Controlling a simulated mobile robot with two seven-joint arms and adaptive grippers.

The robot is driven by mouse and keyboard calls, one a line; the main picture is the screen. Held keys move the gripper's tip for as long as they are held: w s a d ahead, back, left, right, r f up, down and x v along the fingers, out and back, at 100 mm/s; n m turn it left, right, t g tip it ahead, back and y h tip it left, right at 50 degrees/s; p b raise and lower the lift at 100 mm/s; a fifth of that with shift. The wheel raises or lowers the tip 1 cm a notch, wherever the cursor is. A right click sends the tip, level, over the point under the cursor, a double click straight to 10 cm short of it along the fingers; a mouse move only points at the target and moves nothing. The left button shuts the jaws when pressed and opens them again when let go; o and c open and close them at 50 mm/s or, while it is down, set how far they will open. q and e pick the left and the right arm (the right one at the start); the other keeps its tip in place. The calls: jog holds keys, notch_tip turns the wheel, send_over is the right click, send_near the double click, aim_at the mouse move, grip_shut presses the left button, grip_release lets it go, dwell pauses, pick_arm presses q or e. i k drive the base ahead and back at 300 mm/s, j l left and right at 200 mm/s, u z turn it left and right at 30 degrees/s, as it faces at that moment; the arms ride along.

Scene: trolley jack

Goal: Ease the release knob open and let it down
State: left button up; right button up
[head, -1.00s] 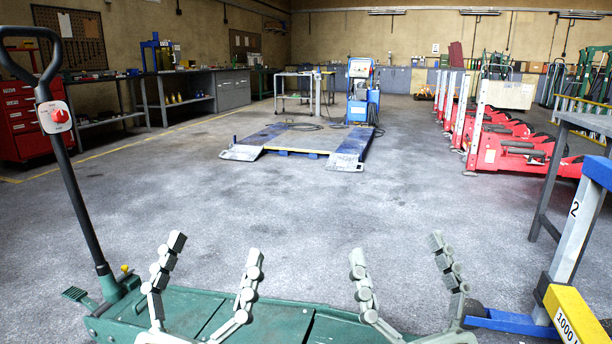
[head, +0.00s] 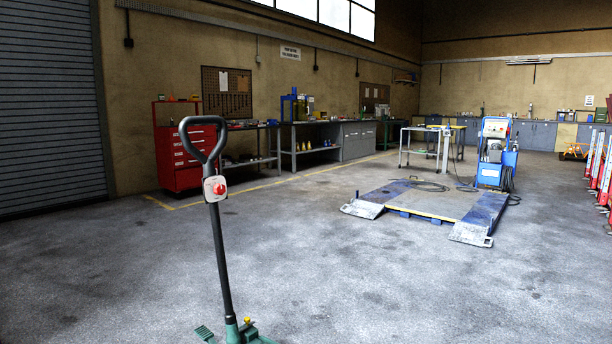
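The trolley jack's black handle (head: 220,260) stands upright, leaning slightly left, with a loop grip (head: 204,141) at its top. The red release knob (head: 219,188) sits on a pale plate just below the loop. The green base of the jack (head: 247,336) shows only in part at the bottom edge, with a small green pedal (head: 204,333) and a yellow cap beside the handle foot. The rest of the jack is out of view below. Neither of my grippers is in view.
A red tool cabinet (head: 180,150) and workbenches line the left wall behind the handle. A low blue lift platform (head: 435,203) and a blue machine (head: 497,152) stand to the right. The floor around the handle is clear.

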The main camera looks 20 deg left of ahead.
aim_at(219, 189)
jog(key=u, duration=1.25)
